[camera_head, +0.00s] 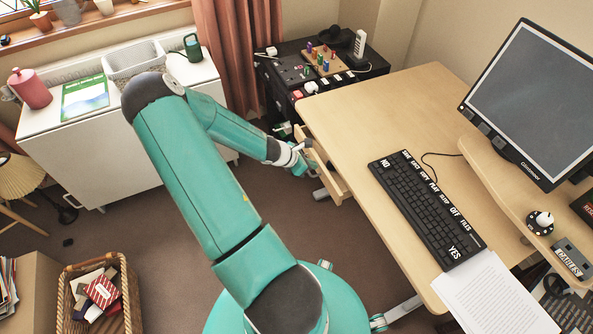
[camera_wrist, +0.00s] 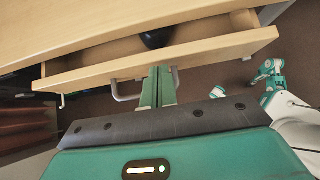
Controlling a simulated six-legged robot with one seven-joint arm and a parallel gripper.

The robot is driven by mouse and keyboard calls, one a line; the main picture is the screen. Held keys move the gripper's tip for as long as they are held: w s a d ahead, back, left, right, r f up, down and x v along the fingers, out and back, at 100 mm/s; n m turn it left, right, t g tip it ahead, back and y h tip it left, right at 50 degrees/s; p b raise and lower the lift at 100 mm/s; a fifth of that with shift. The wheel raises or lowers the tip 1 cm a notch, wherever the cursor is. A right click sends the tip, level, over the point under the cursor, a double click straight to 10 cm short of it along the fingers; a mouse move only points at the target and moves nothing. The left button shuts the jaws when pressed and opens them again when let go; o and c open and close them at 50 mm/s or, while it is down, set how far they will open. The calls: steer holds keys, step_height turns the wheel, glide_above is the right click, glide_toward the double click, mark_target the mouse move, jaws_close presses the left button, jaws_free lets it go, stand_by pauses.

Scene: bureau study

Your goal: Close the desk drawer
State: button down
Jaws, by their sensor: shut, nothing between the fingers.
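The desk drawer (camera_head: 328,172) is pulled out from the near left side of the light wooden desk (camera_head: 370,110). In the wrist view, its front panel (camera_wrist: 215,48) runs across the picture, with a gap between it and the desk edge. A grey handle (camera_wrist: 122,92) is on the front panel, just left of my fingers. A dark rounded object (camera_wrist: 156,38) shows inside the drawer. My gripper (camera_wrist: 158,72) is shut and empty, its green fingertips close to the outer face of the panel. I cannot tell whether they touch. In the head view, my gripper (camera_head: 308,160) is beside the drawer front.
On the desk are a keyboard (camera_head: 425,208), paper (camera_head: 495,295) and a monitor (camera_head: 535,105) on a riser. A black cabinet (camera_head: 290,75) with small items stands behind the desk. A white cabinet (camera_head: 120,150) and wicker basket (camera_head: 100,295) are left. Carpet (camera_head: 130,235) between them is mostly clear.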

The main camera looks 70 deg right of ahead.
steer(key=shift+s+d, duration=0.45)
steer(key=shift+d, duration=0.05)
